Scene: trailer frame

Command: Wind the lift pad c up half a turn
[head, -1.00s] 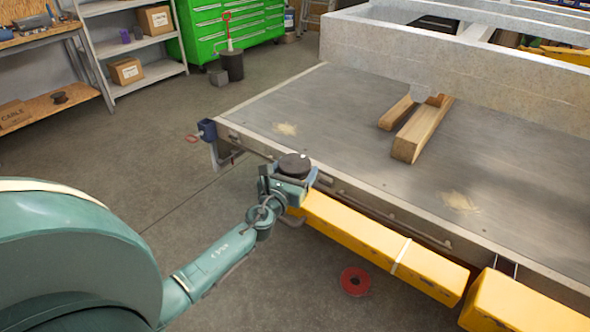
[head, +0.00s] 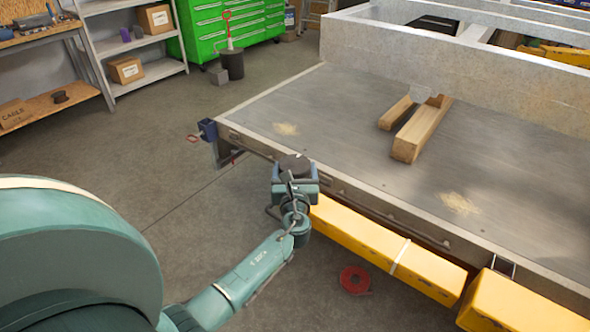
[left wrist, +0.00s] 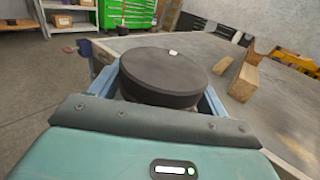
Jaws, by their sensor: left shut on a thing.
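The lift pad c (head: 294,162) is a dark round disc at the near edge of the trailer bed, close to its left corner. In the left wrist view the pad (left wrist: 165,78) shows as a thick black disc with a small white mark on the far part of its top. My left gripper (head: 295,172) is shut around the pad's sides, with a blue finger on each side of it. My right gripper is not in view.
The trailer bed (head: 330,120) stretches away to the right, with wooden blocks (head: 422,130) on it. A yellow beam (head: 370,240) runs under its near edge, close to my gripper. A red ring (head: 355,280) lies on the floor. A blue clamp-like part (head: 208,129) is at the bed's left corner.

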